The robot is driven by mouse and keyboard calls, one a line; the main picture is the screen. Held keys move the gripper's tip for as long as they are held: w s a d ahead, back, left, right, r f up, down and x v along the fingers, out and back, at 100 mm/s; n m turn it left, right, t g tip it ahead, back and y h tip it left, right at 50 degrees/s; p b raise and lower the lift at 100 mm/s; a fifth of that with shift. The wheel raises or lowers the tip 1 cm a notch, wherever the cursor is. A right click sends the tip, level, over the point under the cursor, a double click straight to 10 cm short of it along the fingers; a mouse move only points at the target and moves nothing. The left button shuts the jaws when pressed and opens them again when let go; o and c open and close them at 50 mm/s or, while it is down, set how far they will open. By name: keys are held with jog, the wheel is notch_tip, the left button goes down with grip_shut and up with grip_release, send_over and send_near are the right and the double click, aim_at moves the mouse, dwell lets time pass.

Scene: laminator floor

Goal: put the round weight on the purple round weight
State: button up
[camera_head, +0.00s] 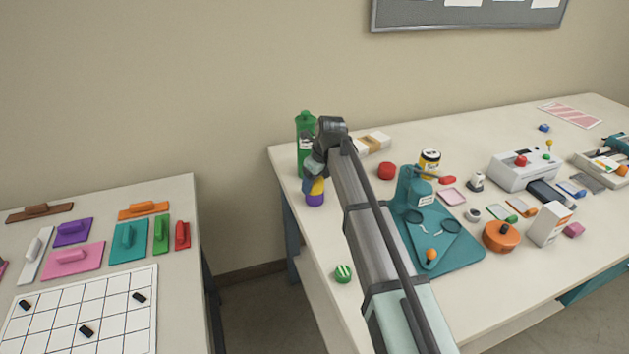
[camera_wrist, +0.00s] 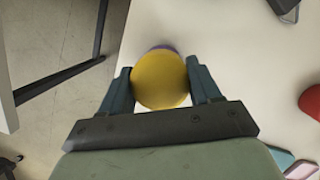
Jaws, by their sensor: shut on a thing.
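My gripper (camera_head: 314,183) is shut on a yellow round weight (camera_head: 317,187), near the left edge of the right-hand table. In the wrist view the yellow weight (camera_wrist: 160,80) sits between the two fingers (camera_wrist: 161,87), its round top facing the camera. The purple round weight (camera_head: 315,200) is directly beneath the yellow one. In the wrist view only a thin purple edge (camera_wrist: 166,47) shows past the yellow weight's far rim. The two look lined up closely, but I cannot tell whether they touch.
A green bottle (camera_head: 305,128) stands just behind my gripper. Bare tabletop (camera_wrist: 225,40) surrounds the weights on the right.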

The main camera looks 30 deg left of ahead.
jog(key=o, duration=1.3)
jog(key=v, duration=1.2)
jog(key=shift+d+r, duration=0.1)
jog(key=shift+r, duration=0.05)
